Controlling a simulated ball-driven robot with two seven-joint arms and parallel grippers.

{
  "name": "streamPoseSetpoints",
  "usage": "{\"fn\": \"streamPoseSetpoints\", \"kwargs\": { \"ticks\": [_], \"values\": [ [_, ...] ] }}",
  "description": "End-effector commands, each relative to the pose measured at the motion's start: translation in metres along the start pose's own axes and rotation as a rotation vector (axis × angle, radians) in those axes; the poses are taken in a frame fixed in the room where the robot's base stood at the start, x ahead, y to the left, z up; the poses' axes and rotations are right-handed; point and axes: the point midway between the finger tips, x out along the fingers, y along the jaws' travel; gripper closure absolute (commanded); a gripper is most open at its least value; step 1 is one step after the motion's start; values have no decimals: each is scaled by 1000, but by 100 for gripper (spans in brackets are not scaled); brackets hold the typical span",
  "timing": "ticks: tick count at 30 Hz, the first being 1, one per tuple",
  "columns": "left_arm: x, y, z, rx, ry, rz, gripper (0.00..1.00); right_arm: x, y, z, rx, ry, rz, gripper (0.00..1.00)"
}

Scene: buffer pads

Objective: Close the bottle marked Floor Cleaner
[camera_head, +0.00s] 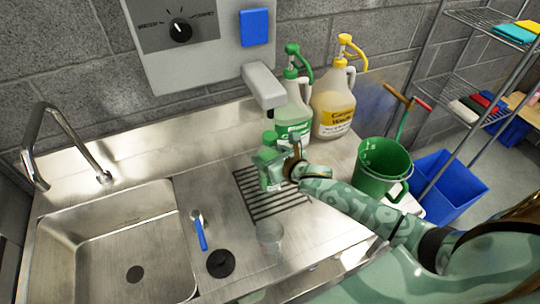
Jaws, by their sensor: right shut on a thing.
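A jug with a green pump top (292,112) and green label stands upright at the back of the steel counter. Its label is too small to read. To its right stands a jug with a yellow pump top (334,104); its yellow label seems to read Carpet. My right gripper (274,158) is just in front of the green-topped jug, above the drain grate. It is shut on a small green thing (269,138), whose shape is partly hidden by the gripper. I cannot tell whether this touches the jug. My left gripper is not in view.
A clear cup (269,236) stands on the counter in front of the grate (250,200). A sink (105,240) and faucet (60,150) are at left. A grey dispenser spout (264,86) hangs above. A green bucket (384,165) and blue bin (450,183) are at right.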

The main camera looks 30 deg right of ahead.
Motion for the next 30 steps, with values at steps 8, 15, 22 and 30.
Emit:
{"fn": "streamPoseSetpoints", "kwargs": {
  "ticks": [8, 15, 22, 30],
  "values": [
    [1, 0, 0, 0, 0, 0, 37, 1, 0, 0, -1, -4, 0, 100],
    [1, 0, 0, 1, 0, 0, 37, 1, 0, -1, -1, 0, -1, 11],
    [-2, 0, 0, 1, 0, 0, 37, -3, 0, 1, -1, 1, -1, 11],
    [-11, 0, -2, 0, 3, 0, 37, -52, -1, 1, -4, 3, -1, 11]
  ]
}}
